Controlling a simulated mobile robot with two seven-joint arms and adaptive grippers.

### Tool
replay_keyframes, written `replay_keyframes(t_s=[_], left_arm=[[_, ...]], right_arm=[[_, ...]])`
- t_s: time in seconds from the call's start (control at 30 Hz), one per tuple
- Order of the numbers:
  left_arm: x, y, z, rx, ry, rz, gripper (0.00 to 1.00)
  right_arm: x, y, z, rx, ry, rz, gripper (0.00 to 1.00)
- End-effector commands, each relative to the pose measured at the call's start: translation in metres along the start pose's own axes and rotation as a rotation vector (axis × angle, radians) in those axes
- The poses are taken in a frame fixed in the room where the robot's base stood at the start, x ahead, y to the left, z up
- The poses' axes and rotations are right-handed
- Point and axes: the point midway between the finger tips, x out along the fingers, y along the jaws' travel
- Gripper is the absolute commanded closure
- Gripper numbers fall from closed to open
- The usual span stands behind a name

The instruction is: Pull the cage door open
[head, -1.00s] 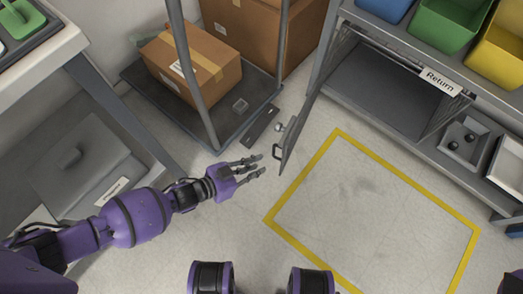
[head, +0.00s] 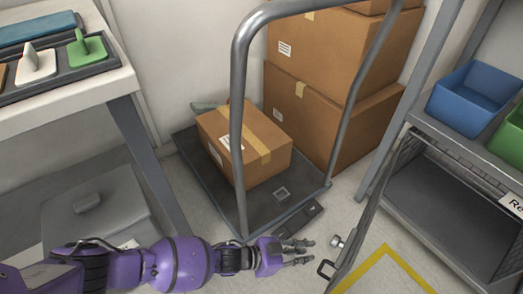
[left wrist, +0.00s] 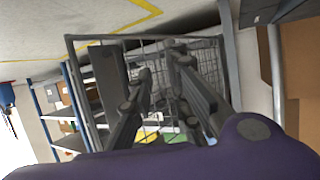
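The cage door (head: 366,222) is a grey panel, seen nearly edge-on in the head view. It stands out from the front of the shelf unit, away from the cage opening. Its dark handle (head: 325,269) sits near the lower end, beside a round metal knob (head: 337,241). My left gripper (head: 307,251) is open and empty, with its fingertips just left of the handle and apparently apart from it. In the left wrist view the wire-mesh door (left wrist: 84,41) shows behind the spread fingers (left wrist: 148,75); the handle is not clear there. My right gripper is not in view.
A cart (head: 240,120) with a cardboard box (head: 215,128) stands just beyond my left gripper. Larger boxes (head: 335,120) are stacked behind it. A shelf unit (head: 480,150) with a blue bin (head: 470,98) is at right. A workbench (head: 110,88) is at left. Yellow-marked floor (head: 385,258) lies right of the door.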

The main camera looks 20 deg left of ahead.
Motion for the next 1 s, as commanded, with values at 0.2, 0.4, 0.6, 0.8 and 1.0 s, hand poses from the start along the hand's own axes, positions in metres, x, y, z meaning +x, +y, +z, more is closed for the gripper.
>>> replay_keyframes(t_s=[0.2,0.4,0.6,0.8,1.0], left_arm=[[0.005,-0.006,-0.010,0.012,0.011,-0.002,0.83],[0.005,-0.006,-0.010,0.012,0.011,-0.001,1.00],[0.005,-0.006,-0.010,0.012,0.011,-0.001,1.00],[0.005,-0.006,-0.010,0.013,0.011,-0.001,1.00],[0.005,-0.006,-0.010,0.013,0.011,-0.001,1.00]], right_arm=[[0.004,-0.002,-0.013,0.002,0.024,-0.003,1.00],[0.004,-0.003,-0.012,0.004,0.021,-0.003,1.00],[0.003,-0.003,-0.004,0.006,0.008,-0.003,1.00],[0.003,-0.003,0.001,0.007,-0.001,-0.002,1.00],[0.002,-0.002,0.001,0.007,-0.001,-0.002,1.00]])
